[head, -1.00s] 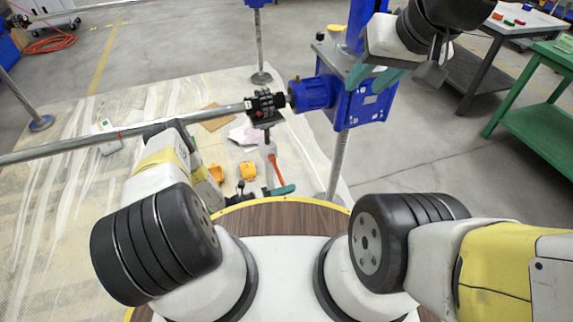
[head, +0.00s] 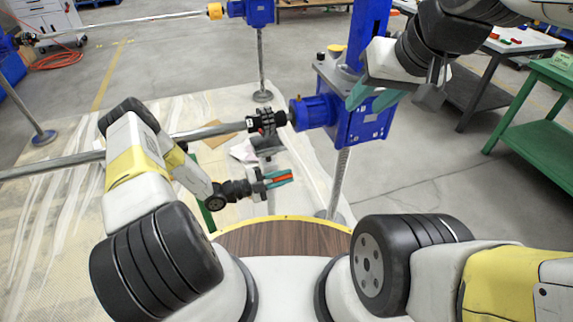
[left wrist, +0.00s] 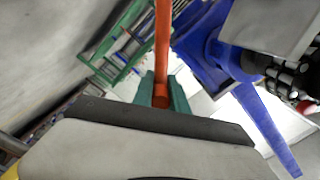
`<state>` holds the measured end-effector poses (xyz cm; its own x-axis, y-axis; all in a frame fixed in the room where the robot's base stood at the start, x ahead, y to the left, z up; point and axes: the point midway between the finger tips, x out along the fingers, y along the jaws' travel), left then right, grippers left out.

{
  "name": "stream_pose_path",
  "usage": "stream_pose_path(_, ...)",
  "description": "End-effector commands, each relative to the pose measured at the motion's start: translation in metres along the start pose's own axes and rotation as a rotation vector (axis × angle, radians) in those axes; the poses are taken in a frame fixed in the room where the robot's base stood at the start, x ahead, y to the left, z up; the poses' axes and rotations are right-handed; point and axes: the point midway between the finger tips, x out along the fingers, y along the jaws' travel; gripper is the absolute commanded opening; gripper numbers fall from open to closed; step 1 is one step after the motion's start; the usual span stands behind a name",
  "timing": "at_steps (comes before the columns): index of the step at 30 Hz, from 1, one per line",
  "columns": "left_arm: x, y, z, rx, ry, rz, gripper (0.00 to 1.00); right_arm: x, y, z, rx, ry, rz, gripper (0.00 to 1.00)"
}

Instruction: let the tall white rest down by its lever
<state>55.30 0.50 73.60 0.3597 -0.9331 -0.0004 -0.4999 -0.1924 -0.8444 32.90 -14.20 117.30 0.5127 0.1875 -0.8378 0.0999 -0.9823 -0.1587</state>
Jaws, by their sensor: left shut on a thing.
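My left gripper (head: 278,179) is shut on a red-orange lever (head: 283,178), in front of the shaft. In the left wrist view the lever (left wrist: 162,50) runs up from between the teal fingertips (left wrist: 163,95). A pale grey upright rest (head: 268,146) stands just below the black coupling on the shaft; its lower part is partly hidden by my left gripper. I cannot tell whether its top touches the shaft, nor clearly where the lever joins it. My right gripper (head: 373,97) is raised in front of the blue gearbox, its teal fingers apart and empty.
A long grey shaft (head: 200,132) runs left from the coupling (head: 266,121). The blue gearbox (head: 357,115) stands on a post at right. A green table (head: 540,150) is far right. A brown round tabletop (head: 283,238) lies before my base.

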Motion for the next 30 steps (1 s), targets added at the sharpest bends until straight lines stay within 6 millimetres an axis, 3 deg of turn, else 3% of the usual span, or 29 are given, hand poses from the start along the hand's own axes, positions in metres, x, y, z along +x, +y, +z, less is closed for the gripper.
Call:
stream_pose_path(4, -0.001, -0.021, 0.006, -0.113, -0.001, -0.003, 0.0, 0.0, 0.0, 0.0, 0.0, 0.0, 0.0, 0.36)
stream_pose_path(12, 0.0, -0.045, 0.017, -0.106, -0.002, -0.006, 0.0, 0.0, 0.0, 0.0, 0.0, 0.0, 0.0, 0.36)
stream_pose_path(30, 0.0, -0.058, 0.024, -0.105, -0.002, -0.006, 0.0, 0.0, 0.0, 0.0, 0.0, 0.0, 0.0, 0.36)
